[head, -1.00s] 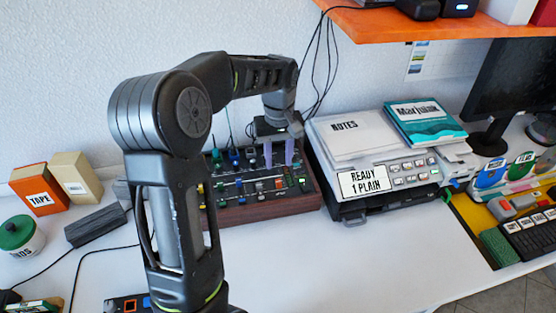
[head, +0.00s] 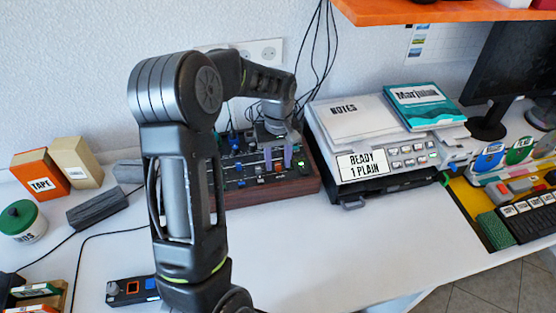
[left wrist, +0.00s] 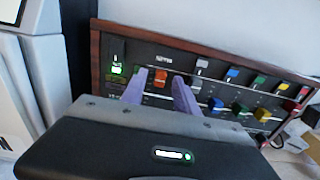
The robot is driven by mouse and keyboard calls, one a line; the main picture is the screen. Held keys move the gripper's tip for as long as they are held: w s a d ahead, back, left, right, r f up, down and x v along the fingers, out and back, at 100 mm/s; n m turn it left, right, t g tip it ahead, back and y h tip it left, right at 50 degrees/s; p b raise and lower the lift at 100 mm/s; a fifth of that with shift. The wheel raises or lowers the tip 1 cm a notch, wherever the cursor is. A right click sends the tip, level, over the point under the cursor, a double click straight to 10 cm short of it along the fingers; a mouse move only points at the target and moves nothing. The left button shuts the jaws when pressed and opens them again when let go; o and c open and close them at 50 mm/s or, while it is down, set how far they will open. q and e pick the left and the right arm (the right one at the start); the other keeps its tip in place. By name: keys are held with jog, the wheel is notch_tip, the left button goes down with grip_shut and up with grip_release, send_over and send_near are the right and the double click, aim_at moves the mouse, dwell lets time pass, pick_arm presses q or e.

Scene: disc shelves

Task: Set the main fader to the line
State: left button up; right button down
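The mixer (head: 235,195) is a dark panel in a brown wooden case against the wall; it also fills the upper part of the left wrist view (left wrist: 95,70). An orange fader cap (left wrist: 160,78) sits on it under a small label I cannot read. My left gripper (head: 278,160) is over the panel, pointing down. In the left wrist view its two purple fingers (left wrist: 159,82) stand apart on either side of the orange cap, with gaps visible. A green-lit piece (left wrist: 118,69) is left of them. I cannot make out the line. My right gripper is out of view.
A printer-like device (head: 395,165) with notes and a book on top stands close right of the mixer. More coloured caps (left wrist: 232,75) lie right of the fingers. Boxes (head: 40,175) and a jar (head: 20,222) are at left.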

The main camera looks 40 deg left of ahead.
pick_arm(q)
jog(key=shift+f, duration=0.25)
grip_shut()
dwell(1.4)
